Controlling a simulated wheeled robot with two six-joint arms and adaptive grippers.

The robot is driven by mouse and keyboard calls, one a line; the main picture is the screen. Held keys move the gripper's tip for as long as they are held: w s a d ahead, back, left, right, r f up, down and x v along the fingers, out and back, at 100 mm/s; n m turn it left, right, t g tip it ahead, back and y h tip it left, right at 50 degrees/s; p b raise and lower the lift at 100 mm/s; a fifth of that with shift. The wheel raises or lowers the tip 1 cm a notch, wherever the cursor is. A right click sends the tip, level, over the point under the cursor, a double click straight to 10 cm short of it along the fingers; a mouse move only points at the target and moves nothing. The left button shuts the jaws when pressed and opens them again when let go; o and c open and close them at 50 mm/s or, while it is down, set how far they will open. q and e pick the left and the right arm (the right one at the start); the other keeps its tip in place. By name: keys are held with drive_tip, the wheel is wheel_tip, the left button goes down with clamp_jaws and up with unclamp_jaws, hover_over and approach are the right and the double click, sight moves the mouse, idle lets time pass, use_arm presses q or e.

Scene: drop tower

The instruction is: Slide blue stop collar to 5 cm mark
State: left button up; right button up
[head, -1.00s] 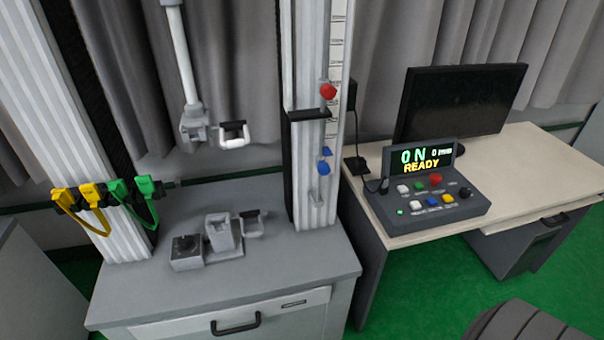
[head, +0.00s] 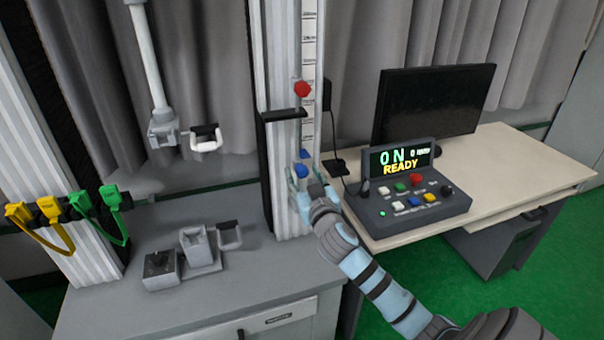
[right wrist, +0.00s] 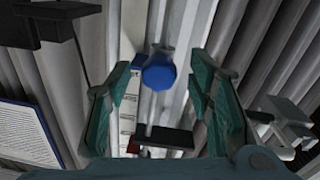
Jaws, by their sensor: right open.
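The blue stop collar shows as a round blue knob (head: 302,170) low on the right column, beside the printed scale strip (head: 308,50). In the right wrist view the blue knob (right wrist: 159,73) sits ahead, between and beyond the two teal fingers. My right gripper (head: 302,184) is open at the knob, with one finger on either side. I cannot tell whether a finger touches it. The scale's marks are too small to read. My left gripper is not in view.
A red knob (head: 302,89) and a black bracket (head: 287,115) are higher on the same column. The control box (head: 425,208) with a READY display stands on the desk to the right. A grey carriage with a white-padded hook (head: 206,139) hangs left of the column.

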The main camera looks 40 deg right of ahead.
sight(302, 166)
drive_tip(key=shift+x, duration=0.95)
clamp_jaws()
wheel_tip(302, 166, up, 8)
drive_tip(key=p, duration=0.6)
drive_tip(key=shift+f+p, duration=0.2)
drive_tip(key=shift+p, duration=0.1)
drive_tip(key=shift+f, duration=0.25)
unclamp_jaws()
drive_tip(key=v, duration=1.2)
